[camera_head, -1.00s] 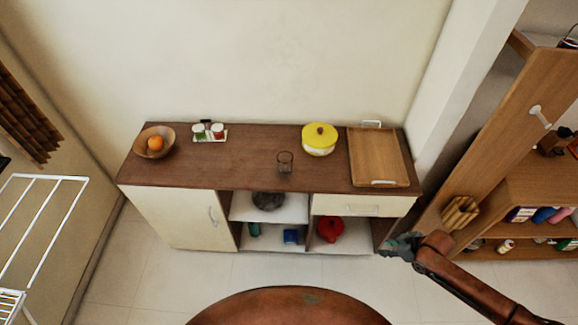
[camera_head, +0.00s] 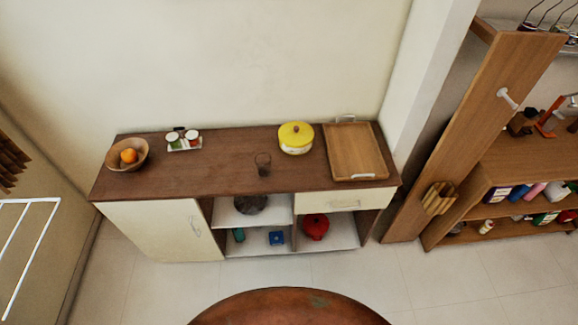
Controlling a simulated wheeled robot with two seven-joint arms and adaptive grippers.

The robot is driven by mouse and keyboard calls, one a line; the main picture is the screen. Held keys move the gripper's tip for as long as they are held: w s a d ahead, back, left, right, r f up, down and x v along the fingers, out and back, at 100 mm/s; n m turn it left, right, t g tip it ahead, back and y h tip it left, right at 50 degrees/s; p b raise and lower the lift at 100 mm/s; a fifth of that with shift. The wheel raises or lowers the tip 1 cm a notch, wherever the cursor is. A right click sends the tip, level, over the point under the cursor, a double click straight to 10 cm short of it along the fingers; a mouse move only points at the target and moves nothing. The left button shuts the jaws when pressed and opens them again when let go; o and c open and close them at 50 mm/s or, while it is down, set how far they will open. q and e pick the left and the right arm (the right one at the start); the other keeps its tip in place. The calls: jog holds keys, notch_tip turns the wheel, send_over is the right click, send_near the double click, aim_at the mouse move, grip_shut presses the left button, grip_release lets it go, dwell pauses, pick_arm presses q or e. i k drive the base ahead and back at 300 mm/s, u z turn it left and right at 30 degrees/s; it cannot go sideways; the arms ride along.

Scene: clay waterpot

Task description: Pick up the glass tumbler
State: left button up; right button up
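The glass tumbler (camera_head: 263,164) is a small clear glass. It stands upright near the front edge of the brown sideboard top (camera_head: 215,172), left of the yellow pot. Nothing touches it. Neither of my grippers shows in the head view now.
On the sideboard are a wooden bowl with an orange (camera_head: 128,156), a condiment set (camera_head: 184,141), a yellow-lidded pot (camera_head: 296,138) and a wooden tray (camera_head: 355,152). Open shelves below hold a red pot (camera_head: 315,227). A wooden shelf unit (camera_head: 500,180) stands right.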

aim_at(263, 161)
jog(key=i, duration=0.8)
jog(key=u, duration=1.25)
